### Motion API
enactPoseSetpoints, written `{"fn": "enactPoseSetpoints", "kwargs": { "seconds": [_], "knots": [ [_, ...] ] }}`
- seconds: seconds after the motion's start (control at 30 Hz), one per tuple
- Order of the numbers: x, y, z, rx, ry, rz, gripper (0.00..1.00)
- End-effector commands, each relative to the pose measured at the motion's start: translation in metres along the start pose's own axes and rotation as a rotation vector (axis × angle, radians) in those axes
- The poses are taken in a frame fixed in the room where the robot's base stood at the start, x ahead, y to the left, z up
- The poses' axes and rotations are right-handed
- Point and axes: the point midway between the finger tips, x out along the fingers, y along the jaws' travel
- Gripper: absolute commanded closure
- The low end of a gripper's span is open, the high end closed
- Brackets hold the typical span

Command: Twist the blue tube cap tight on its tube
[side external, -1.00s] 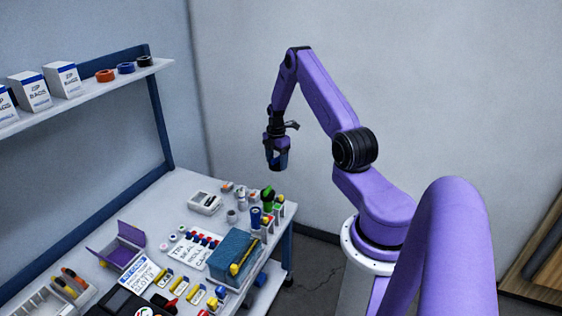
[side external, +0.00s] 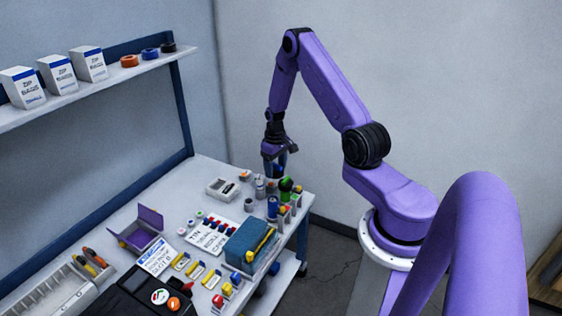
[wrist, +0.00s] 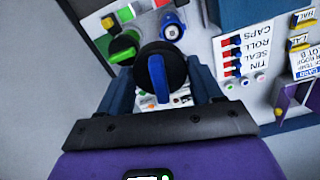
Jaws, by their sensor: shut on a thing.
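In the wrist view the blue tube cap (wrist: 157,72), a black disc with a raised blue bar, sits between the fingers of my gripper (wrist: 161,92). My gripper is shut on it. In the side view my gripper (side external: 277,172) hangs above the back right of the table, close over the tube tops; the cap is small there. The blue tube (side external: 272,206) stands upright beside a green-topped tube (side external: 286,186). The wrist view shows the blue tube's round top (wrist: 171,26) beyond the cap, apart from it. The cap hides what lies directly below it.
A green tube top (wrist: 122,48) is left of the cap. Around the tubes stand small cylinders (side external: 249,205) and a white device (side external: 222,188). A blue box (side external: 245,240) and a labelled sheet (side external: 207,236) lie nearer. The table's right edge is close.

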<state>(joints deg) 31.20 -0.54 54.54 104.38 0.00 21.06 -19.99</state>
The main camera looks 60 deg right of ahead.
Motion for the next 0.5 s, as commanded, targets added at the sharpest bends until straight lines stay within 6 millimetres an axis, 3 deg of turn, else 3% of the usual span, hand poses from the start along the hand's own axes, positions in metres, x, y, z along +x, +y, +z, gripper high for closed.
{"fn": "enactPoseSetpoints", "kwargs": {
  "seconds": [0.23,0.3,0.5],
  "knots": [
    [-0.001,-0.027,0.007,0.31,-0.001,0.0,0.66],
    [0.018,-0.025,0.008,0.307,-0.006,-0.001,0.66],
    [0.044,-0.025,0.007,0.305,-0.002,0.0,0.66]
  ]
}}
